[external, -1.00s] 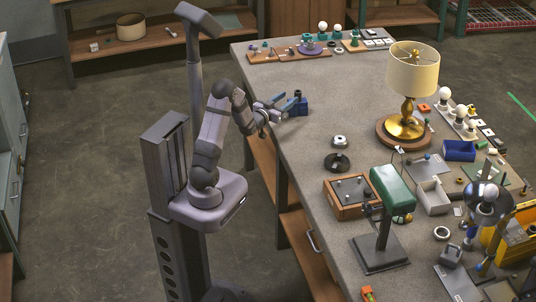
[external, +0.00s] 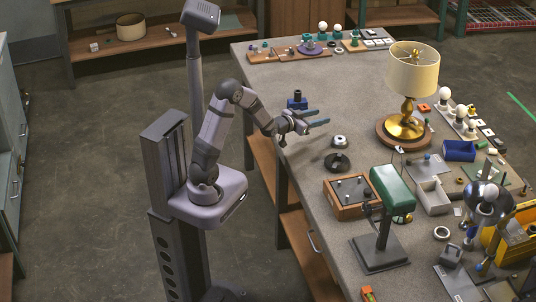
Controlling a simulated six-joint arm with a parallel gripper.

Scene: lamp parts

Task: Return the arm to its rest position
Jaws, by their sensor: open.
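My gripper (external: 318,118) is open and empty, above the left edge of the grey workbench (external: 355,95). Its two fingers point right. A silver and black round part (external: 339,141) and a black disc (external: 337,163) lie on the bench to the right of and in front of the gripper.
A gold lamp with a cream shade (external: 412,73) stands at the back right. A green-shaded desk lamp (external: 393,187) and a wooden box (external: 350,196) stand nearer. Several small parts crowd the right side. Open floor (external: 90,180) lies left of my base.

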